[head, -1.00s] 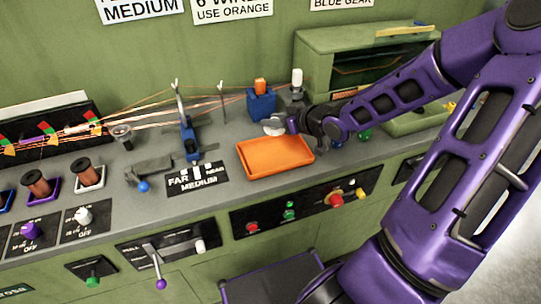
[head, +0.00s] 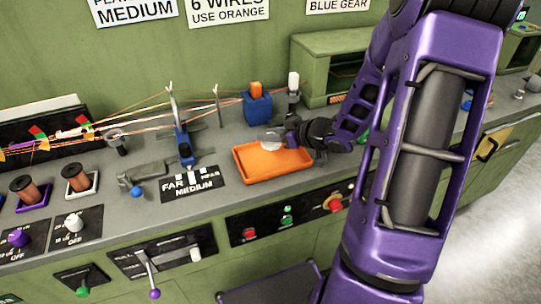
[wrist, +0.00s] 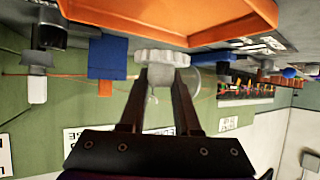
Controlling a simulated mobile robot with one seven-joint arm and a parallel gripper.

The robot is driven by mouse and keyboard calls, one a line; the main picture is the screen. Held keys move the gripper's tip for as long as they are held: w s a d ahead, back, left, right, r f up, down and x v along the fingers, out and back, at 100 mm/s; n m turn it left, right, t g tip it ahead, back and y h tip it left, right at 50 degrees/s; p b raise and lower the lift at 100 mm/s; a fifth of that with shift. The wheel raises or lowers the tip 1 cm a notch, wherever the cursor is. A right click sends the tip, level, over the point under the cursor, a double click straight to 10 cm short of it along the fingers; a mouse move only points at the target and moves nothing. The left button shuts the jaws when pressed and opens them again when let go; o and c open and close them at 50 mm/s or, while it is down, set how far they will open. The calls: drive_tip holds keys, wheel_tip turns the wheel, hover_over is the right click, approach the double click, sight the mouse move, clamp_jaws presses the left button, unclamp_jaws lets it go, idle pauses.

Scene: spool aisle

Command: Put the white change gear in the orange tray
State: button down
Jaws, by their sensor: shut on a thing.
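The white change gear (head: 270,143) is a pale toothed disc held in my gripper (head: 284,141). In the head view it shows over the back part of the orange tray (head: 262,168), a shallow rectangular tray on the grey bench. In the wrist view, which looks upside down, the gear (wrist: 162,57) sits between the two dark fingertips (wrist: 160,74). The orange tray (wrist: 170,30) shows there beyond the gear, with a gap visible between them.
A blue block with an orange top (head: 257,105) stands behind the tray. A white-topped post (head: 293,84) is beside it. A FAR/NEAR/MEDIUM plate (head: 192,184) lies left of the tray. Thin wires stretch across the bench's back left. Buttons line the front panel below.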

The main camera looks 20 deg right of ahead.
sight(272, 159)
drive_tip(key=shift+f+b, duration=0.7)
drive_tip(key=shift+f, duration=2.05)
drive_tip(key=shift+f, duration=0.2)
drive_tip(key=c, duration=0.6)
unclamp_jaws()
drive_tip(key=shift+s+d+r, duration=0.15)
drive_tip(key=shift+r, duration=0.2)
drive_tip(key=p+v, duration=0.2)
drive_tip(key=v, duration=0.9)
drive_tip(key=shift+s+d+r+p, duration=0.1)
drive_tip(key=shift+s+r+p, duration=0.05)
drive_tip(key=shift+s+p, duration=0.15)
drive_tip(key=shift+w, duration=0.1)
